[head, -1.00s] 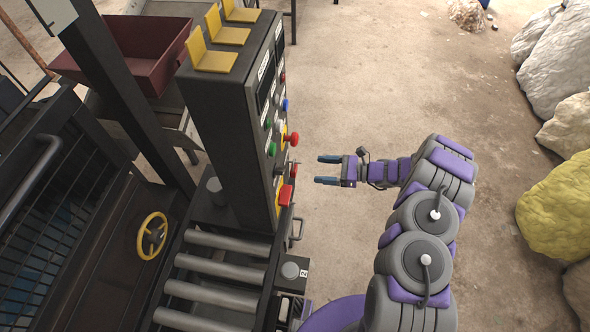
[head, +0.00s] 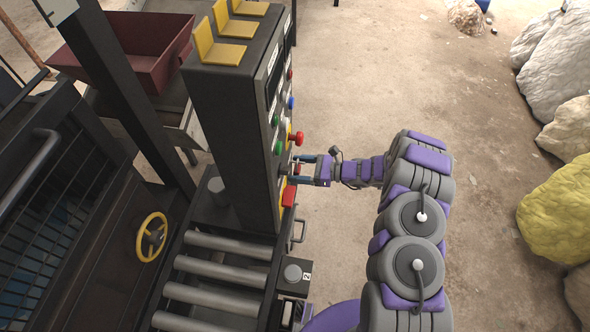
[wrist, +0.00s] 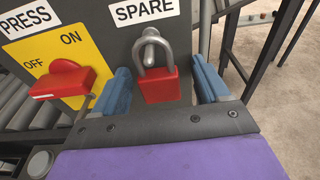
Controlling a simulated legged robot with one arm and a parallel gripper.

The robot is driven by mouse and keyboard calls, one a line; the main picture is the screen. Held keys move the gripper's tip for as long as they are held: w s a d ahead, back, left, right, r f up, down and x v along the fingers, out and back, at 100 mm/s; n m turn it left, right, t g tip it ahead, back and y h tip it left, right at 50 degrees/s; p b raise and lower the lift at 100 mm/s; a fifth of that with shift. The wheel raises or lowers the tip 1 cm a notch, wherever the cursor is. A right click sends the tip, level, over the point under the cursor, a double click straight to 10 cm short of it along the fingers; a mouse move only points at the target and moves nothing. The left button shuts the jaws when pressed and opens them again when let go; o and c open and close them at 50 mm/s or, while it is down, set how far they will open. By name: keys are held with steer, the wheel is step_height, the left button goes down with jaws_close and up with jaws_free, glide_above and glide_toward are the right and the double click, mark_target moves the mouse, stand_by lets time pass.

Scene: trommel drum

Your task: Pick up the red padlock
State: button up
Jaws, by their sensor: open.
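The red padlock (wrist: 158,85) hangs by its grey shackle from a metal peg under the SPARE label in the wrist view. My gripper (wrist: 160,88) is open, with one blue finger on each side of the padlock body. Gaps show between the fingers and the body. In the head view my gripper (head: 303,170) is at the face of the dark control panel (head: 232,140). There I cannot clearly make out the padlock at the fingers.
A red ON/OFF rotary switch (wrist: 65,82) on a yellow plate sits just left of my left finger. Coloured buttons and a red knob (head: 297,138) stick out of the panel. Rollers (head: 225,270) lie below; the floor to the right is open.

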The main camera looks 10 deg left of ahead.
steer(key=shift+d+r, duration=0.1)
steer(key=shift+d, duration=0.4)
steer(key=shift+c, duration=1)
steer(key=shift+d, duration=0.15)
steer(key=c, duration=0.3)
steer(key=shift+a, duration=0.4)
steer(key=c, duration=0.7)
steer(key=shift+d, duration=0.15)
steer(key=shift+r, duration=0.5)
steer(key=d+p, duration=0.1)
steer(key=d, duration=1.1)
steer(key=w+d+p, duration=0.1)
steer(key=d, duration=0.5)
steer(key=shift+r+p, duration=0.25)
steer(key=shift+p, duration=0.1)
